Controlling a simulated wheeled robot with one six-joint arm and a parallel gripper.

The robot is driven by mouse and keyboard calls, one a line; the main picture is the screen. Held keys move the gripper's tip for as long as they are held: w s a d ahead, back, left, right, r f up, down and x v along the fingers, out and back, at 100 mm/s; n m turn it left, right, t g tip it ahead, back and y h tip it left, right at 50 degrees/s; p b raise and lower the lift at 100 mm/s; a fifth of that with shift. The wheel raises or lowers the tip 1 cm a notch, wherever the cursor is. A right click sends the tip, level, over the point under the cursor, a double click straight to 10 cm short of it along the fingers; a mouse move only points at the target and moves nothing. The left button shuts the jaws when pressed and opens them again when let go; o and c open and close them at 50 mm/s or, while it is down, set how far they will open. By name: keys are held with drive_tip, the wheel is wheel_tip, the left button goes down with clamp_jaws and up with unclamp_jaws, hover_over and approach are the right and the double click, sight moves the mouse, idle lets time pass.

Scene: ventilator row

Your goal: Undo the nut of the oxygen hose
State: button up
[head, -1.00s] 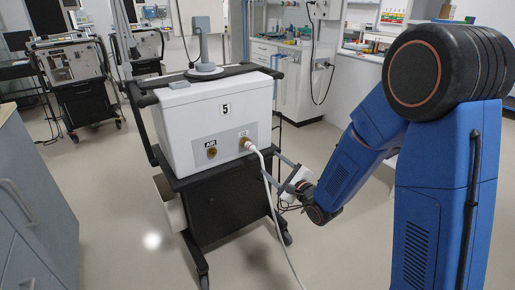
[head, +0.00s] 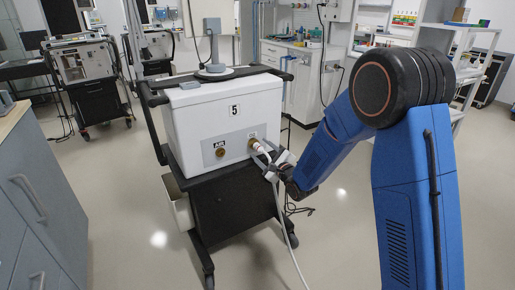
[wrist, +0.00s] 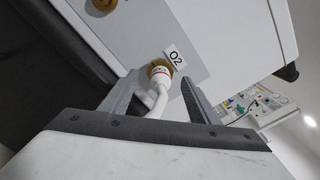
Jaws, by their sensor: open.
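The white oxygen hose (head: 282,215) hangs from the right fitting on the back of the white ventilator (head: 196,112), which bears the number 5. My gripper (head: 263,155) is at this fitting in the head view. In the wrist view my gripper (wrist: 154,85) is open, one finger on each side of the hose and nut, apart from the nut. In the head view the fingers partly hide the nut.
A brass AIR fitting (head: 220,152) is left of the oxygen one, with no hose on it. The ventilator stands on a black wheeled cart (head: 225,210). A grey cabinet (head: 40,190) stands at the left. Floor is clear in front of the cart.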

sight(257, 147)
drive_tip(key=shift+x, duration=1.75)
drive_tip(key=shift+c, duration=0.2)
drive_tip(key=c, duration=1)
